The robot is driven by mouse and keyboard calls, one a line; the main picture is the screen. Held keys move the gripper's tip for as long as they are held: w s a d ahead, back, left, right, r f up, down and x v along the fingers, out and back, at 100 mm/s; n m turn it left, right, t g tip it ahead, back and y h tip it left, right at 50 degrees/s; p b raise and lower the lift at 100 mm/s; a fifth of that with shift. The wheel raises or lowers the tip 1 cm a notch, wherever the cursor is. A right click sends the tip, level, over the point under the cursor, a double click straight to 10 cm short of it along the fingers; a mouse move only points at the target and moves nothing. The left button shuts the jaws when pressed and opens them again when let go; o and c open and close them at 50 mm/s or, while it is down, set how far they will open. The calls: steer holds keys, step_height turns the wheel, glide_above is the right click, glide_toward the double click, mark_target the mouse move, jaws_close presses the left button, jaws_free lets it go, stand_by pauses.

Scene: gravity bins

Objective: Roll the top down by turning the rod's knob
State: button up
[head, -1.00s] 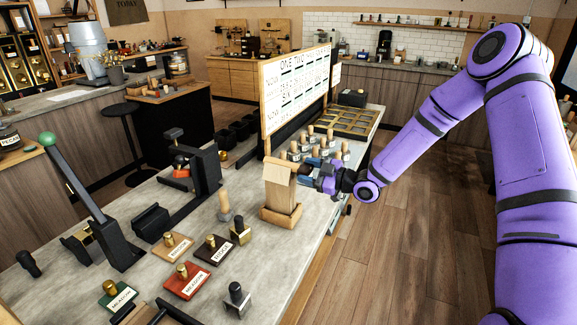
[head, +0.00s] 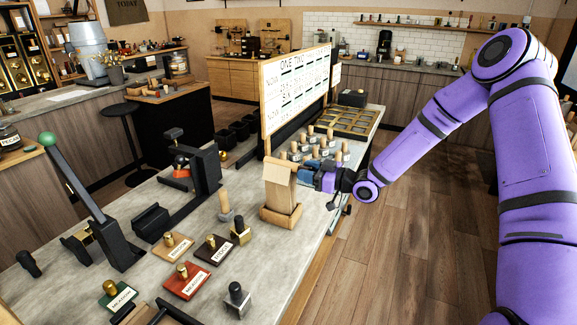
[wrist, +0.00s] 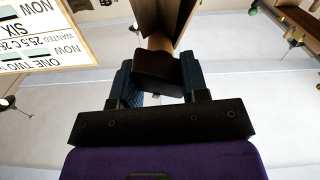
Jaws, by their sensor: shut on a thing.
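A tan paper bag (head: 278,193) stands upright in a wooden stand (head: 281,216) near the right edge of the counter. In the head view its top stands up, slanted, with no roll that I can make out. My gripper (head: 306,173) reaches in from the right at the height of the bag's top. In the wrist view my gripper (wrist: 156,82) is shut on a dark brown knob (wrist: 160,68), with one blue finger on each side. The brown bag (wrist: 162,14) shows just beyond the knob. The rod itself is mostly hidden.
A lettered board (head: 296,88) stands behind the bag. Several wooden-handled stamps (head: 325,140) stand close behind my gripper. A black press (head: 205,170), a green-knobbed lever (head: 75,185) and labelled blocks (head: 185,281) occupy the left and front. The floor to the right is open.

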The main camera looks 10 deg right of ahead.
steer(key=shift+m, duration=1)
steer(key=shift+m, duration=1.1)
steer(key=m, duration=0.4)
steer(key=shift+m, duration=0.4)
steer(key=m, duration=0.2)
steer(key=shift+m, duration=0.4)
steer(key=m, duration=0.4)
